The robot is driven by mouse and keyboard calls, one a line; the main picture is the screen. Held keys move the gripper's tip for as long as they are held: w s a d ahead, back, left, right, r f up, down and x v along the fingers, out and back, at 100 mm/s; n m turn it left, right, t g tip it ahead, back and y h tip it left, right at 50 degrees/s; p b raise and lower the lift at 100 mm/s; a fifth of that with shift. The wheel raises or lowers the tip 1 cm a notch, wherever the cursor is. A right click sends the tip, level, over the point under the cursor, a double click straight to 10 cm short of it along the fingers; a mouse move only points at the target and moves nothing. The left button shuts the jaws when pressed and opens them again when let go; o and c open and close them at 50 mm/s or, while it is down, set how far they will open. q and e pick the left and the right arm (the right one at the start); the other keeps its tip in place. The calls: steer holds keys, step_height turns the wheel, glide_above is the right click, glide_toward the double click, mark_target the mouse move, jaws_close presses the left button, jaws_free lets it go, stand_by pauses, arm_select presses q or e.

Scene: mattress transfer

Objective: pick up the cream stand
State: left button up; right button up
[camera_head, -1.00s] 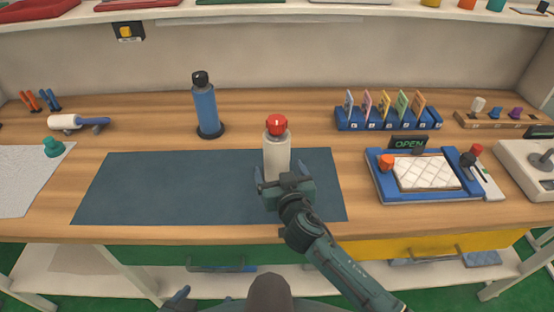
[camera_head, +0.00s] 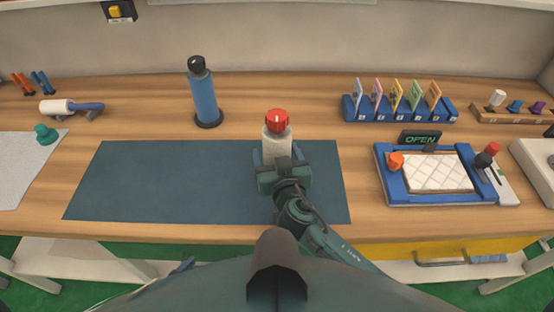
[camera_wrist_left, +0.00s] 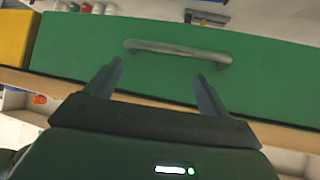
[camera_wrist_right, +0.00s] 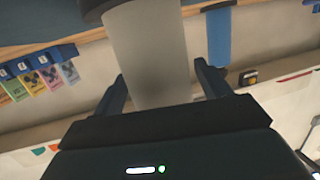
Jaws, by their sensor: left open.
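The cream stand (camera_head: 277,145), a pale cylinder with a red knob on top, stands upright on the dark blue mat (camera_head: 160,180). My right gripper (camera_head: 277,160) is at its near side, with its fingers on either side of the pale body. In the right wrist view the pale body (camera_wrist_right: 155,55) runs between my open right fingers, and its dark foot is at the top edge. Small gaps seem to show beside the fingers; contact is unclear. My left gripper (camera_wrist_left: 160,75) is open and empty, facing a green drawer (camera_wrist_left: 90,45) with a metal handle.
A blue stand (camera_head: 203,100) with a black knob is behind the mat's left part. A blue card rack (camera_head: 400,112) and a blue-framed tray (camera_head: 390,190) by an OPEN sign (camera_head: 420,139) are on the right. The mat's left half is clear.

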mark_target(277, 133)
steer(key=c, duration=1.5)
steer(key=shift+w+r, duration=0.1)
steer(key=shift+r, duration=0.1)
steer(key=shift+c, duration=0.2)
arm_select(q)
steer(key=shift+w, duration=0.15)
arm_select(e)
step_height(277, 133, up, 10)
arm_select(q)
steer(key=shift+f+b, duration=0.25)
steer(key=shift+b, duration=0.25)
arm_select(e)
steer(key=shift+f, duration=0.4)
arm_select(q)
steer(key=shift+w+d+r+b, duration=0.1)
steer(key=shift+d+b, duration=0.05)
steer(key=shift+b, duration=0.2)
arm_select(e)
steer(key=shift+f, duration=0.45)
arm_select(q)
steer(key=shift+f+b, duration=0.3)
steer(key=shift+b, duration=0.05)
arm_select(e)
steer(key=shift+f, duration=0.4)
arm_select(q)
steer(key=shift+d, duration=0.15)
arm_select(e)
steer(key=shift+f, duration=0.35)
